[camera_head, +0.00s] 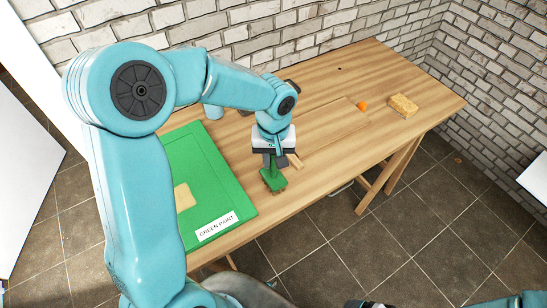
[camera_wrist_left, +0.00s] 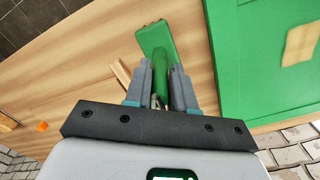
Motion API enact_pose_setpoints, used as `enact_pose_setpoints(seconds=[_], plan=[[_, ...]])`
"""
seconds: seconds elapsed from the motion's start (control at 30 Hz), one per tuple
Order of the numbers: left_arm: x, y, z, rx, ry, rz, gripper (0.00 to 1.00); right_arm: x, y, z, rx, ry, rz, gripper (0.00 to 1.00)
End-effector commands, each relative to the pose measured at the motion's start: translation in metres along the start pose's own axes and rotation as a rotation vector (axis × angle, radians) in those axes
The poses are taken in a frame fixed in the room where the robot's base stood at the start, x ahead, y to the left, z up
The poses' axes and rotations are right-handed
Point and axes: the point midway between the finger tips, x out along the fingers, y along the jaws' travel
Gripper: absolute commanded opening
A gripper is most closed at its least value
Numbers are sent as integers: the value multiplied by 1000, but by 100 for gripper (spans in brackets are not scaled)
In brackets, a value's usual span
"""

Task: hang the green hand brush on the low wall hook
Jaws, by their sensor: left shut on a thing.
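The green hand brush (camera_head: 274,181) is in my left gripper (camera_head: 271,160), over the front edge of the wooden table. In the left wrist view, the brush's green handle and flat head (camera_wrist_left: 157,40) show, with the handle between the two grey fingers of my left gripper (camera_wrist_left: 161,75). The gripper is shut on the handle. The brush head points away from the gripper. I cannot make out a wall hook in either view. My right gripper is not clearly in view.
A green board (camera_head: 215,165) labelled "GREEN PAINT" lies left of the brush, with a tan piece (camera_head: 184,196) on it. A thin wooden strip (camera_head: 295,160) lies near the gripper. Brick walls stand behind.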

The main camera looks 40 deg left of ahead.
Motion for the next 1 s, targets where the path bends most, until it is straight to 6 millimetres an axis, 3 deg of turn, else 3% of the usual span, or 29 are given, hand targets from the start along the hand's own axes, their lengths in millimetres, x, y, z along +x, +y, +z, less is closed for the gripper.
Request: enact_pose_setpoints(seconds=[0.07,0.1,0.17,0.57,1.0], plan=[[4,0,0,0,0,0,0,4,2,0,0,0,0,89],[3,0,0,0,0,0,31,3,1,0,0,0,0,89],[3,0,0,0,0,0,50,3,1,0,0,0,0,89],[-6,0,0,0,2,1,50,-2,-1,0,0,0,0,89],[-100,1,0,0,3,3,50,-3,-1,0,0,0,0,89]])
